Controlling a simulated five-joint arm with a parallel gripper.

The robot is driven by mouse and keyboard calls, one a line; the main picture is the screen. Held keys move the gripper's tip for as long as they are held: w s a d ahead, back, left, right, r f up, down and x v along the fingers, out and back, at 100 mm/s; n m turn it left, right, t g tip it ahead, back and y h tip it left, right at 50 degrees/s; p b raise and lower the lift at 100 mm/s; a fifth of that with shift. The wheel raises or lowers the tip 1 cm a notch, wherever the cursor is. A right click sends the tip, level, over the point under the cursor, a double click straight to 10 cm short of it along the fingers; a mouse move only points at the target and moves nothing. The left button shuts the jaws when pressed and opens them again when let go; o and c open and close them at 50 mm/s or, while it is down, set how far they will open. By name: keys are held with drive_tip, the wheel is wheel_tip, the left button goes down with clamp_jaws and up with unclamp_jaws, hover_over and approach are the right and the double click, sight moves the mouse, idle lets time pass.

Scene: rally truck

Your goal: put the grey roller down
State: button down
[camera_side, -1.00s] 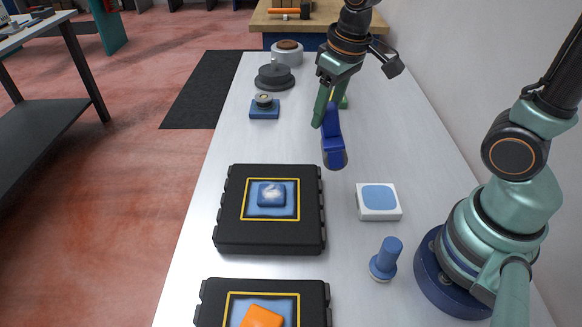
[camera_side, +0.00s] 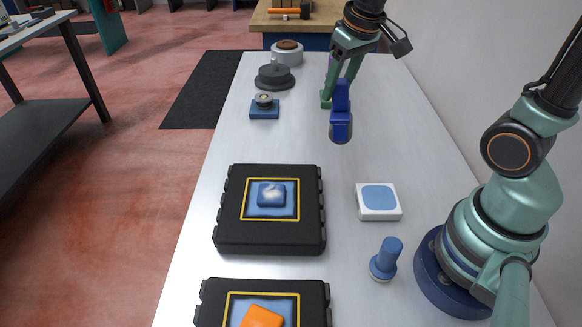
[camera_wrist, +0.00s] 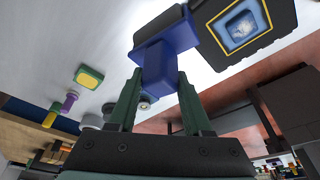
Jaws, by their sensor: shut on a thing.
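My gripper (camera_side: 334,97) is shut on the grey roller, a tool with an upright blue handle (camera_side: 342,100) and a dark rounded lower end (camera_side: 341,137). It is over the far right part of the bench. In the wrist view, the green fingers of my gripper (camera_wrist: 158,80) press on both sides of the blue handle (camera_wrist: 170,48), and the roller's dark grey end (camera_wrist: 158,22) shows beyond it. I see no clear contact between the roller and the bench, and cannot tell its exact height.
A black case (camera_side: 226,215) with a blue block (camera_side: 271,194) stands nearer, with another black case (camera_side: 318,300) in front. A white pad (camera_side: 378,213) and a blue-handled stamp (camera_side: 388,255) are at right. Dark disc (camera_side: 275,78) and blue-based part (camera_side: 263,112) stand at left.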

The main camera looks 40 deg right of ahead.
drive_tip(key=w+d+r+m+t+h, duration=0.1)
drive_tip(key=w+d+r+m+t, duration=0.15)
drive_tip(key=d+r, duration=0.5)
wheel_tip(320, 180, down, 20)
drive_tip(key=d, duration=0.1)
drive_tip(key=shift+w+g, duration=0.35)
drive_tip(key=shift+g, duration=0.1)
drive_tip(key=shift+c, duration=1.6)
unclamp_jaws()
drive_tip(key=shift+f, duration=0.1)
